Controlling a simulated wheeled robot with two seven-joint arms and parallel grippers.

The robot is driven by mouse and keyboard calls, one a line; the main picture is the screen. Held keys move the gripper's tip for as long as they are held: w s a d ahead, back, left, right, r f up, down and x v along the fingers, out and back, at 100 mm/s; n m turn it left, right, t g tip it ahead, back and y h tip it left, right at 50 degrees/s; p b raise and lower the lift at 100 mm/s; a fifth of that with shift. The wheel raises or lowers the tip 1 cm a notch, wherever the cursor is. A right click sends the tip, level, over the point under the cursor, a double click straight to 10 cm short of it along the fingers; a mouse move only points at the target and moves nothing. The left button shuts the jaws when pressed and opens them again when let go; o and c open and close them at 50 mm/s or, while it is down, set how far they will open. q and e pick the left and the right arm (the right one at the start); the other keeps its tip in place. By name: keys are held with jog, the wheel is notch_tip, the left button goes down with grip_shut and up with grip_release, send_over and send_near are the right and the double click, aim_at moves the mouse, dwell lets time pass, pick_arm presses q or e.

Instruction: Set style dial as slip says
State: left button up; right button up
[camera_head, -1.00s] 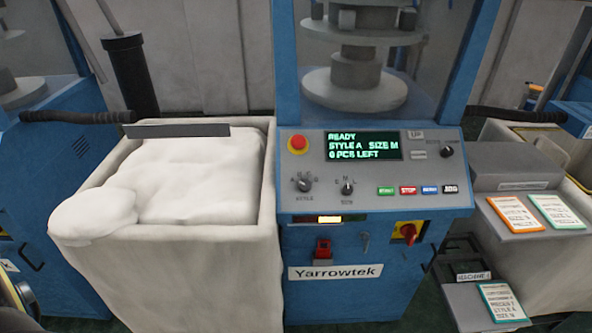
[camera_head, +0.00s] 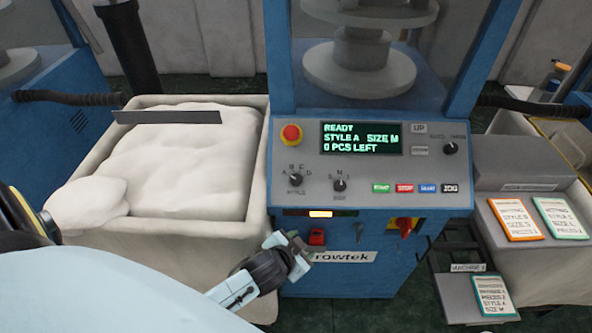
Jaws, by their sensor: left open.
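The style dial (camera_head: 295,180) is a small dark knob on the machine's grey panel, with letters around it; its pointer is too small to read surely. The green display (camera_head: 361,138) reads READY, STYLE A, SIZE M, 0 PCS LEFT. An orange-edged slip (camera_head: 517,219) and a green-edged slip (camera_head: 561,218) lie on the grey box at right. A teal-edged slip (camera_head: 494,296) lies lower, by the machine label; it seems to read style A, size M. My left gripper (camera_head: 291,246) is open and empty, below the dial, in front of the nameplate. My right gripper is out of view.
The size dial (camera_head: 340,185) sits just right of the style dial. A red stop button (camera_head: 291,134) is above, coloured buttons (camera_head: 417,188) are to the right, and a red switch (camera_head: 404,226) is below them. A bin (camera_head: 168,234) of white fabric stands at left.

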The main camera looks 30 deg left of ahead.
pick_arm(q)
jog(key=w+d+r+m+t+h, duration=0.3)
jog(key=w+r, duration=0.3)
jog(key=r, duration=0.3)
jog(key=w+d+r+m+t+h, duration=0.25)
jog(key=w+r+t, duration=0.2)
jog(key=r, duration=0.55)
jog(key=w+d+r+m+g+h+p, duration=0.1)
jog(key=d+r+m+g+h, duration=0.1)
jog(key=d+r+m+h, duration=0.5)
jog(key=m+g+y+p, duration=0.2)
jog(key=m+g+y, duration=1)
jog(key=m+g, duration=0.3)
send_over(296, 180)
jog(key=n, duration=0.1)
jog(key=shift+g, duration=0.25)
notch_tip(296, 180, down, 13)
jog(key=shift+f+p, duration=0.15)
jog(key=shift+p, duration=0.2)
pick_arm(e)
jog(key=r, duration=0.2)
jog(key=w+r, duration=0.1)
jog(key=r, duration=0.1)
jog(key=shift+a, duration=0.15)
